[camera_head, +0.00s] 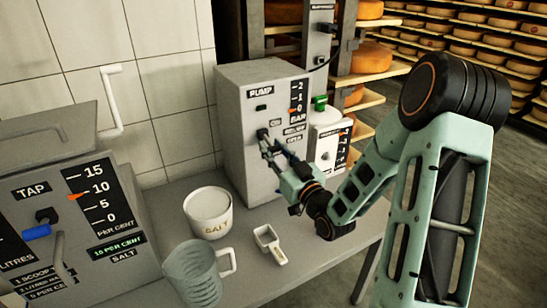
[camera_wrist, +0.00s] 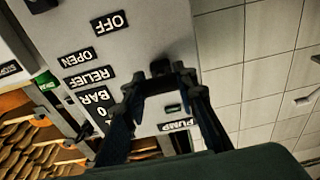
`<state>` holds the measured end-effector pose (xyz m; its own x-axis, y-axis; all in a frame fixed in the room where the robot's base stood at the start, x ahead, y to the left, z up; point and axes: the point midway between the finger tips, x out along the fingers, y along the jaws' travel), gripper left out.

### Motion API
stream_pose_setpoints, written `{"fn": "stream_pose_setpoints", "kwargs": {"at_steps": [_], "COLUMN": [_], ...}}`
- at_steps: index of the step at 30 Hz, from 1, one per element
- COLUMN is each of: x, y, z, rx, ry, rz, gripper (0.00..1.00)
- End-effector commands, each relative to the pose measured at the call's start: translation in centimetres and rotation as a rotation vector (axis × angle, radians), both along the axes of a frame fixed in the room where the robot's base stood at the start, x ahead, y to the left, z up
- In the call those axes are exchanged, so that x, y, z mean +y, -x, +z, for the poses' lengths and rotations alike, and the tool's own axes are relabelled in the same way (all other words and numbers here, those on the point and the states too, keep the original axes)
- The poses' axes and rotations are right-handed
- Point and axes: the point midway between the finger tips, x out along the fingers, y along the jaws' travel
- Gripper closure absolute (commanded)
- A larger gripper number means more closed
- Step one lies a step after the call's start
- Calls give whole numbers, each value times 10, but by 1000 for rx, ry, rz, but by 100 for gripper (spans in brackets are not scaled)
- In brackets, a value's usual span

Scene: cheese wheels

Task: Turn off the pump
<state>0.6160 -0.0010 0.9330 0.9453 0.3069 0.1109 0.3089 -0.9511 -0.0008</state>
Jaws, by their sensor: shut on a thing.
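The pump (camera_head: 232,125) is a grey box standing on the bench against the tiled wall. Its front bears a PUMP label, a small dark green indicator, a dark knob (camera_head: 262,134) and a BAR scale with a red pointer near 0. My gripper (camera_head: 267,145) reaches the knob from the right and below. In the wrist view the panel appears upside down, with OFF, OPEN and RELIEF labels. There my gripper (camera_wrist: 160,78) is shut on the dark knob (camera_wrist: 160,66), whose exact angle I cannot tell because the fingers partly hide it.
A white salt tub (camera_head: 209,229), a clear jug (camera_head: 192,275) and a white scoop (camera_head: 270,244) stand on the bench (camera_head: 240,270). A tap unit (camera_head: 45,205) is at left. A white unit (camera_head: 325,145) with a green top is beside the pump. Cheese shelves are behind.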

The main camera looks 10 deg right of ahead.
Motion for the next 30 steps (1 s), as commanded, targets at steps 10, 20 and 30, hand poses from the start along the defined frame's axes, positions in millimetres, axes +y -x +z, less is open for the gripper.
{"fn": "stream_pose_setpoints", "kwargs": {"at_steps": [10,20,30], "x": [0,1,1], "y": [-2,-5,-5], "z": [-13,-16,-13], "rx": [-102,-197,-232], "ry": [-31,-61,-73], "rz": [-1,-1,0], "gripper": [98,98,98]}}
